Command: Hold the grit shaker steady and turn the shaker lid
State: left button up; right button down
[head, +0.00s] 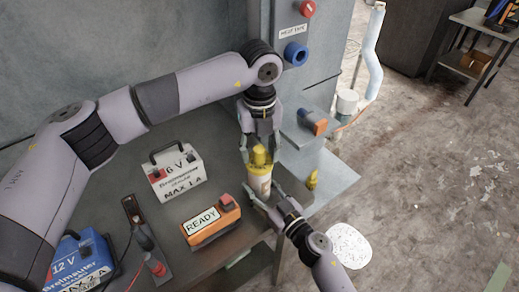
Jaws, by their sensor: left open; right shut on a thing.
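The grit shaker (260,183) stands upright near the right end of the grey bench, with a pale body and a yellow lid (259,159). My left gripper (259,157) comes down from above with its fingers apart on either side of the lid. It is open; whether a finger touches the lid is hard to tell. My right gripper (262,196) comes in from the lower right and is shut on the shaker's body, low down. The fingers hide part of the body.
A white 6 V box (178,176), an orange READY box (211,222) and a blue 12 V box (80,262) stand on the bench (130,190). A small yellow object (312,179) lies right of the shaker. A wall panel with a blue knob (296,54) rises behind.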

pick_arm(q)
jog(key=shift+f, duration=0.1)
jog(key=shift+c, duration=0.4)
grip_shut()
